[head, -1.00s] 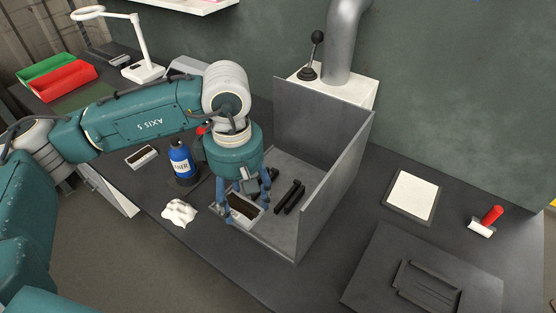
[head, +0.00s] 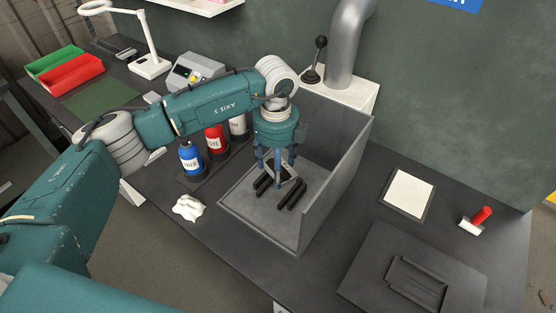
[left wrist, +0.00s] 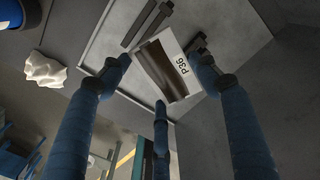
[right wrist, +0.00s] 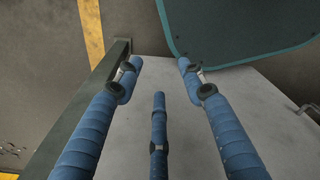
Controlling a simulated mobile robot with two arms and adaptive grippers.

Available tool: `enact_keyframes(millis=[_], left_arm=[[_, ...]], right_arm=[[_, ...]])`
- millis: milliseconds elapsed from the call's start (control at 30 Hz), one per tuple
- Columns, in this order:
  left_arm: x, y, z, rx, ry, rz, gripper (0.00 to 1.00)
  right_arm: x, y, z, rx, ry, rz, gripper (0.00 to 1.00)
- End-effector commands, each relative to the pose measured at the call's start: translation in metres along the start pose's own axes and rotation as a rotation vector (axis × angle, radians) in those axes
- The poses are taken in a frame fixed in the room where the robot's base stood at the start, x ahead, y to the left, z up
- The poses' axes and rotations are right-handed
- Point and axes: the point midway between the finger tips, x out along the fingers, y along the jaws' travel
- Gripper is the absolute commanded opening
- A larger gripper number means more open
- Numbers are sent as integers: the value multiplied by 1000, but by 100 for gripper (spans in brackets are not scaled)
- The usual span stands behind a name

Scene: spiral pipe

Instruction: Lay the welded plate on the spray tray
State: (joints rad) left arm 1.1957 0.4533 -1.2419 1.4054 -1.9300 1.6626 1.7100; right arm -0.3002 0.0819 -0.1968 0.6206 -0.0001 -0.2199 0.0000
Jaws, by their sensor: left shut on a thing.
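The welded plate (head: 283,174) is a small pale plate with a dark brown band. In the left wrist view the plate (left wrist: 166,70) shows the label P36 and lies between the fingers. My left gripper (head: 276,163) is shut on it, pointing down over the back of the grey spray tray (head: 271,224). The tray is open at the front, with high walls at the back and right. Whether the plate touches the black bars (head: 291,194) in the tray cannot be told. My right gripper (right wrist: 159,72) is open and empty, seen only in the right wrist view.
Blue (head: 191,158), red (head: 215,141) and white (head: 238,126) bottles stand left of the tray. A crumpled white cloth (head: 188,207) lies near the front edge. A white-topped pad (head: 408,194) and a red-handled tool (head: 479,217) lie to the right.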

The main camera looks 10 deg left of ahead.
Motion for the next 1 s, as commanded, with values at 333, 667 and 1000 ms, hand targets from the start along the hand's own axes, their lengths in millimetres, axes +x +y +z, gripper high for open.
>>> enact_keyframes(millis=[333, 667, 1000], left_arm=[[4, -9, 4, -349, 0, -3, 10], [22, -9, 4, -353, 0, -3, 10], [54, -9, 4, -352, -1, -1, 10]], right_arm=[[-7, -1, 0, -3, -1, -1, 40], [4, -2, 1, -4, -1, -2, 40], [24, -3, 2, -3, -1, -3, 40]])
